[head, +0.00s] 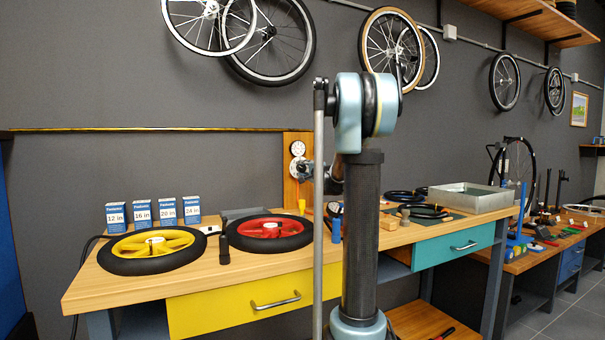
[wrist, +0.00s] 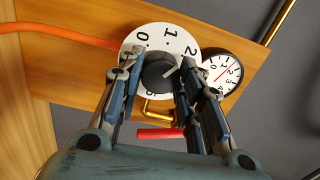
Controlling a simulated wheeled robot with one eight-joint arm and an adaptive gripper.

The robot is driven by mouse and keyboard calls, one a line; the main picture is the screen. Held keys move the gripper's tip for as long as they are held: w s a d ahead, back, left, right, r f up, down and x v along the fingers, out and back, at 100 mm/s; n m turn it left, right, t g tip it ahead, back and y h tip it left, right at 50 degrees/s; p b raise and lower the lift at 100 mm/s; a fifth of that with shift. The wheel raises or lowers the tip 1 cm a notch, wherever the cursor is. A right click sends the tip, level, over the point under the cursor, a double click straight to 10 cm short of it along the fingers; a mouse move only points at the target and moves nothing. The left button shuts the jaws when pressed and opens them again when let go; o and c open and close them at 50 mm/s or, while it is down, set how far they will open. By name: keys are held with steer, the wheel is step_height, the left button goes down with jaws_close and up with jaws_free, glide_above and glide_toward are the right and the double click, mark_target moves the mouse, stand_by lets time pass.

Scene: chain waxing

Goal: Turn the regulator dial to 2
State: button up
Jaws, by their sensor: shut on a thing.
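The regulator dial is a white disc (wrist: 158,32) marked 0, 1 and 2, with a black knob (wrist: 157,74) at its middle. A light mark on the knob points up and right, roughly toward the 2. My gripper (wrist: 159,60) has one finger on each side of the knob and is shut on it. The fingers hide parts of the disc. In the head view, the dial (head: 297,175) is on a wooden panel, with my gripper (head: 305,170) against it. A round pressure gauge (wrist: 222,73) with a red needle sits beside the dial; the needle points near 2.
An orange hose (wrist: 65,34) runs left from the dial. A brass hook-like pipe (wrist: 155,112) and a red bar (wrist: 160,134) are below it. The workbench (head: 205,272) holds a yellow wheel (head: 152,243), a red wheel (head: 270,230) and a metal tray (head: 470,198).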

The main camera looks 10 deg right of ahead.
steer(key=shift+s+d+f+m, duration=0.1)
steer(key=shift+d+m, duration=0.1)
steer(key=shift+m, duration=1)
steer(key=shift+a, duration=0.1)
steer(key=o, duration=1.1)
steer(key=v, duration=1.1)
steer(key=shift+s, duration=0.35)
